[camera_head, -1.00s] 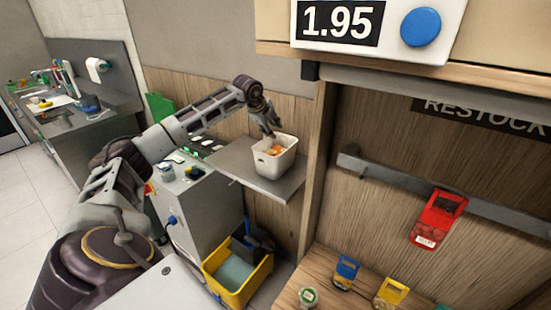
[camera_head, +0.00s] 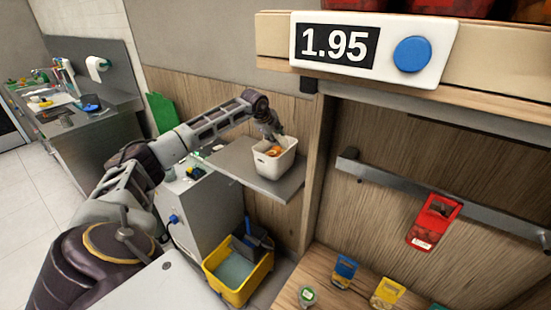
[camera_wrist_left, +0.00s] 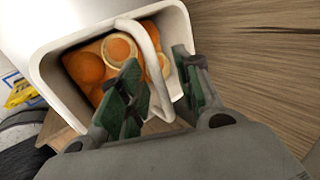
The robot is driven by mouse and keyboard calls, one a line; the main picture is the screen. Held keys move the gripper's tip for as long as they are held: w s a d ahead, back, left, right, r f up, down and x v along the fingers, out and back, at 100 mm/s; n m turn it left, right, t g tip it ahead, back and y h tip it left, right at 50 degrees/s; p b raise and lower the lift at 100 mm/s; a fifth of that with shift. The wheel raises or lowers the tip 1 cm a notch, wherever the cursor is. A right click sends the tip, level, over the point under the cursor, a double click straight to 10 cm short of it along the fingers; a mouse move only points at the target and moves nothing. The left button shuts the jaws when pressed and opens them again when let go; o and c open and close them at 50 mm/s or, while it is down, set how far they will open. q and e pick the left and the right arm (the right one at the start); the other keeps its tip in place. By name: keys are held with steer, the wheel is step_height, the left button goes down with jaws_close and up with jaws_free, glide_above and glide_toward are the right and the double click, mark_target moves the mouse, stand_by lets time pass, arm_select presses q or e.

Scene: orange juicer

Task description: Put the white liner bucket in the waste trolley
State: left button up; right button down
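The white liner bucket (camera_head: 271,165) stands upright on a grey shelf (camera_head: 235,160) and holds orange halves or peels. Its white handle (camera_wrist_left: 154,65) arches over the opening in the left wrist view. My left gripper (camera_head: 273,135) is at the bucket's top. In the left wrist view its green-padded fingers (camera_wrist_left: 160,88) are spread apart, with the handle passing between them; I see no clear grip on it. My right gripper is in neither view. A yellow tub (camera_head: 237,278) with a blue item in it stands on the floor below; I cannot tell whether it is the waste trolley.
A grey cabinet (camera_head: 203,215) stands left of the tub. A wooden post (camera_head: 316,170) rises close to the shelf's right side. A rail with a red pack (camera_head: 434,222) and a wooden shelf with small packs (camera_head: 345,271) are at the right.

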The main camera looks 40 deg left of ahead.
arm_select(q)
steer(key=shift+c, duration=0.3)
jaws_close()
steer(key=shift+r, duration=0.15)
stand_by(0.3)
step_height(320, 180, up, 8)
steer(key=shift+r+b, duration=0.15)
steer(key=shift+b, duration=0.65)
steer(key=shift+r, duration=0.8)
